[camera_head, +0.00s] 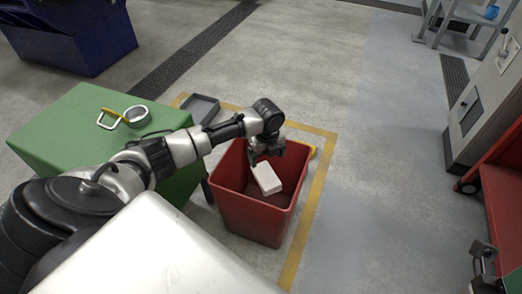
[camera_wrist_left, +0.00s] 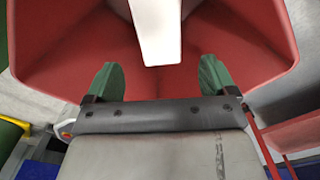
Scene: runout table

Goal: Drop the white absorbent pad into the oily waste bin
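The red oily waste bin (camera_head: 257,217) stands on the floor with its top open; its inside walls (camera_wrist_left: 60,50) fill much of the left wrist view. My left gripper (camera_head: 268,152) is over the bin's mouth, pointing down. In the left wrist view its two green fingers (camera_wrist_left: 158,78) are wide apart with nothing between their tips. The white absorbent pad (camera_head: 266,179) shows below the gripper within the bin's opening. In the wrist view the pad (camera_wrist_left: 157,30) lies beyond the fingertips, apart from them. I cannot tell whether it rests on anything. My right gripper cannot be made out clearly.
A green cabinet (camera_head: 75,125) left of the bin carries a grey ring-shaped item (camera_head: 136,115) and a yellow-and-white handle-like item (camera_head: 108,119). A grey tray (camera_head: 200,108) lies behind the bin. Yellow floor lines border the bin. A red cart (camera_head: 503,205) stands right; floor between is clear.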

